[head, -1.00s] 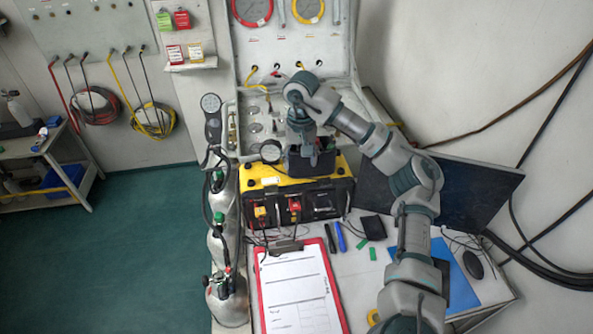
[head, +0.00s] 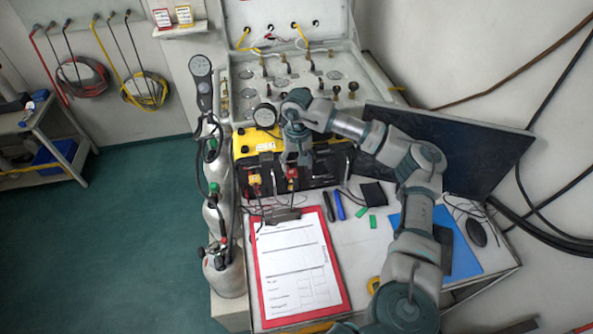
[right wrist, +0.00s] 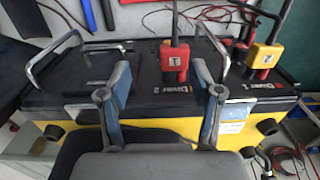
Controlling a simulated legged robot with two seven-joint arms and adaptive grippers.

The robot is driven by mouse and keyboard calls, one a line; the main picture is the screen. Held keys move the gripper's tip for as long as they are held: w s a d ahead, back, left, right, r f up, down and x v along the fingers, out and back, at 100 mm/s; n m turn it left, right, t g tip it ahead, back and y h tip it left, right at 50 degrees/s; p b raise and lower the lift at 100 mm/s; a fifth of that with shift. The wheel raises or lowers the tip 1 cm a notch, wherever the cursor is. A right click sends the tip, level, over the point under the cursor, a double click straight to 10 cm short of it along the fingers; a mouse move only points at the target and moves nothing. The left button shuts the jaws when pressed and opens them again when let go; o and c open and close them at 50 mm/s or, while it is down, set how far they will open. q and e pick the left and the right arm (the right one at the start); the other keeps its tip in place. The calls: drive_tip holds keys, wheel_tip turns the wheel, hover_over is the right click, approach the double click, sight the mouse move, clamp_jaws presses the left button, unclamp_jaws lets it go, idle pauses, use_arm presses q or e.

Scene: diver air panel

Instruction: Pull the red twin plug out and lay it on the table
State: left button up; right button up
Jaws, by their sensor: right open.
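The red twin plug (head: 292,174) stands in the front of the yellow and black case, with its cable leading off; it also shows in the right wrist view (right wrist: 174,62), upright in the face marked Diver 2. My right gripper (head: 297,157) hangs over the case, close to the red plug. In the right wrist view its two fingers (right wrist: 160,82) are apart with nothing held; the red plug shows beyond the gap between them. The table (head: 352,262) has bare white surface in front of the case. My left gripper is not in view.
A yellow twin plug (right wrist: 260,55) stands beside the red one, left of it in the head view. A clipboard (head: 260,290), pens (head: 340,206) and a black box (head: 374,194) lie on the table. A dark screen (head: 450,145) stands right; air cylinders (head: 225,255) stand left.

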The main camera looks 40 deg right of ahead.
sight(294, 173)
drive_tip(key=a+f, duration=0.2)
drive_tip(key=a, duration=0.1)
drive_tip(key=shift+f, duration=0.25)
drive_tip(key=shift+d+f, duration=0.25)
drive_tip(key=shift+d, duration=0.5)
drive_tip(key=c, duration=0.8)
drive_tip(key=shift+d, duration=0.2)
drive_tip(key=c, duration=0.3)
drive_tip(key=shift+c, duration=0.5)
drive_tip(key=o, duration=0.3)
drive_tip(key=shift+a, duration=0.25)
drive_tip(key=shift+a+r, duration=0.1)
drive_tip(key=shift+a, duration=0.1)
clamp_jaws()
drive_tip(key=shift+s, duration=0.15)
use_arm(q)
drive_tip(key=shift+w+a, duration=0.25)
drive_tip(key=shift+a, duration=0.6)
use_arm(e)
drive_tip(key=shift+s, duration=0.1)
